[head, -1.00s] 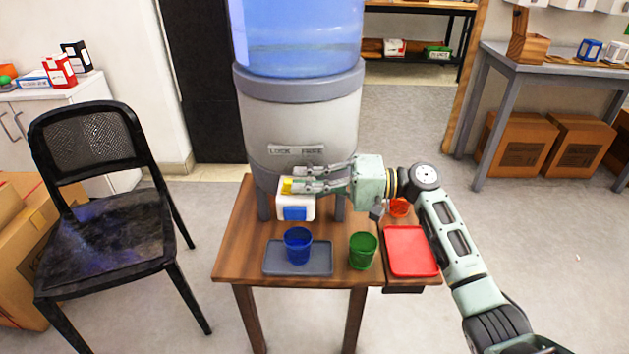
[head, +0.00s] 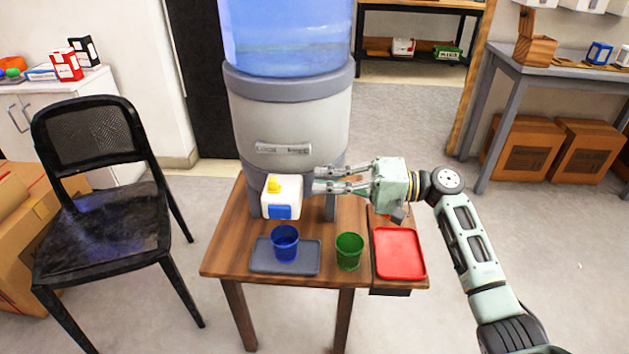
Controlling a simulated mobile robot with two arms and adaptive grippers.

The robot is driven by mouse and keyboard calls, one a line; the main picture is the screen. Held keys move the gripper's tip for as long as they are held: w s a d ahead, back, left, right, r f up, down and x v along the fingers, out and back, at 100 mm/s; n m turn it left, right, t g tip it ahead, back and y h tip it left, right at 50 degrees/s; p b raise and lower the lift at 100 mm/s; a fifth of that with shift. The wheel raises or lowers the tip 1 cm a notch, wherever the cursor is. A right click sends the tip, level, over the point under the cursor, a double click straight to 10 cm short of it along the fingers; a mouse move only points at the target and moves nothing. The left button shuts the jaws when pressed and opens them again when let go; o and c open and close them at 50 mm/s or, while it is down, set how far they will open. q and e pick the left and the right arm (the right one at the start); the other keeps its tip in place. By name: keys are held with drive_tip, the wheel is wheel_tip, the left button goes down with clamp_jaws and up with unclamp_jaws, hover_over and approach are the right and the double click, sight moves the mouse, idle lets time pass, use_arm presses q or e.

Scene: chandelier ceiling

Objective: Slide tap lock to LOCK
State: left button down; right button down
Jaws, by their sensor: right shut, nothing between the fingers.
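The water dispenser (head: 290,115) stands on the wooden table. Its label plate (head: 284,148) bears text, blurred now, with one word at the left and one at the right. Below it is the white tap block (head: 290,190) with a blue front piece (head: 280,212). The yellow lock tab (head: 274,184) sits on top of the block, left of its middle, under the left part of the plate. My right gripper (head: 316,180) is shut and empty, just right of the tap block and pointing left, apart from the yellow tab. My left gripper is not in view.
The wooden table (head: 225,262) holds a blue cup (head: 285,243) on a grey tray (head: 258,262), a green cup (head: 349,250) and a red tray (head: 398,252). A black chair (head: 100,228) stands at the left. Floor is open at the right.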

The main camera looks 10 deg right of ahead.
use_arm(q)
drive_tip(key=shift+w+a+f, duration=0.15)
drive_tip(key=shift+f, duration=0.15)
use_arm(e)
drive_tip(key=v, duration=0.6)
drive_tip(key=shift+d, duration=0.3)
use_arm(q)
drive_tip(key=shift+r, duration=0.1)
